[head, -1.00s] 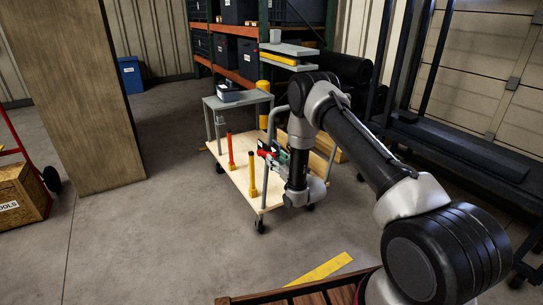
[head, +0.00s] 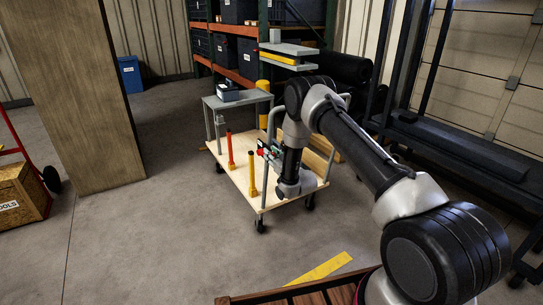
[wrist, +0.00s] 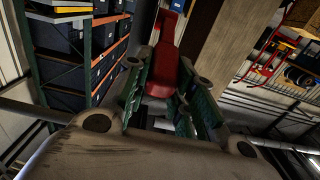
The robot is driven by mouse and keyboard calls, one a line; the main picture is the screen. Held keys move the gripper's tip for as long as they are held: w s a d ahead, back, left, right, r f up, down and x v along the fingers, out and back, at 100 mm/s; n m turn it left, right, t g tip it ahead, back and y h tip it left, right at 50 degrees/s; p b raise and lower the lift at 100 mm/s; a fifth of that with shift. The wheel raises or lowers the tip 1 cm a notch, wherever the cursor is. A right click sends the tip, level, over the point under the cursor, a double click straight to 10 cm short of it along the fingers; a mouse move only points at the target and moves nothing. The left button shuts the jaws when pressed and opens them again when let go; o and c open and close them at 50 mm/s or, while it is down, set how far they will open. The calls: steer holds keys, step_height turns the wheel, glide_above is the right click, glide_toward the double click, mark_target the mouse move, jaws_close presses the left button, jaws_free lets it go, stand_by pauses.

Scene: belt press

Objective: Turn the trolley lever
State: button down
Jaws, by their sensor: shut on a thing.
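The trolley (head: 236,180) has a pale wooden deck and a grey tubular frame. It stands on the concrete floor in the middle of the head view. The lever is red; it shows best in the wrist view (wrist: 171,75), between the green-padded fingers. My gripper (wrist: 172,88) is shut on the lever. In the head view my gripper (head: 268,151) is at the trolley's near side, beside the upright frame tube, with only a small red part of the lever visible. My arm hides part of the trolley's right side.
A red post (head: 230,151) and a yellow post (head: 252,174) stand on the deck close to my gripper. A wooden pillar (head: 72,90) rises at left. Shelving (head: 234,75) stands behind; a dark rack (head: 470,150) is at right. Floor left of the trolley is clear.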

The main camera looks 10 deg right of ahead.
steer(key=shift+r, duration=0.1)
steer(key=shift+w+a+r+g+h, duration=0.2)
steer(key=shift+w+r+g, duration=0.15)
steer(key=shift+r+g, duration=0.35)
steer(key=shift+w+a+r+g+h, duration=0.1)
steer(key=shift+w+r+g+h, duration=0.2)
steer(key=shift+r+g, duration=0.35)
steer(key=shift+w+a+r+g, duration=0.15)
steer(key=shift+w+r+g, duration=0.55)
steer(key=shift+g, duration=0.15)
steer(key=shift+w+a+r+g+h, duration=0.2)
steer(key=shift+w+r+g+h, duration=0.3)
steer(key=shift+g, duration=0.3)
steer(key=shift+w, duration=0.1)
steer(key=c, duration=1.2)
jaws_free()
